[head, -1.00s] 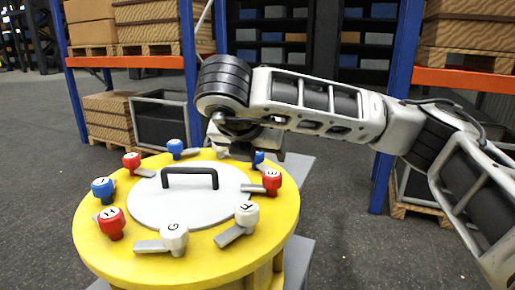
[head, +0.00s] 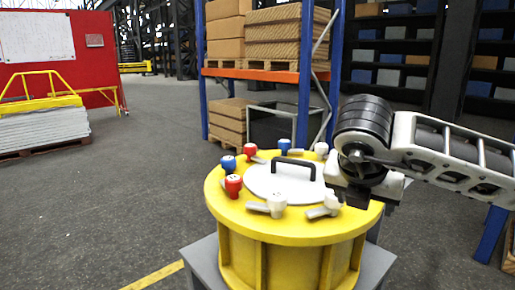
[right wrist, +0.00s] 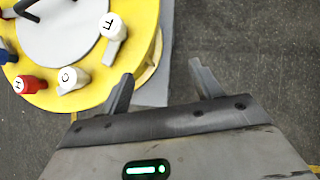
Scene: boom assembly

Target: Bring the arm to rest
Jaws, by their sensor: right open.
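My right arm comes in from the right in the head view. Its gripper (head: 362,196) hangs at the right rim of the yellow drum (head: 290,232), partly hidden by the wrist. In the right wrist view my right gripper (right wrist: 160,76) is open, with nothing between its two fingers. The left finger overlaps the drum's edge in that view; the right finger is over the grey floor. The drum's round grey lid (head: 262,186) has a black handle (head: 293,166). Red, blue and white lettered knobs with grey levers ring the lid. My left gripper is out of view.
The drum stands on a grey base (head: 205,262). A blue and orange rack (head: 262,71) with boxes stands behind. A red wall panel (head: 96,50) and a stack of panels with a yellow frame (head: 40,125) are at the left. The floor on the left is open.

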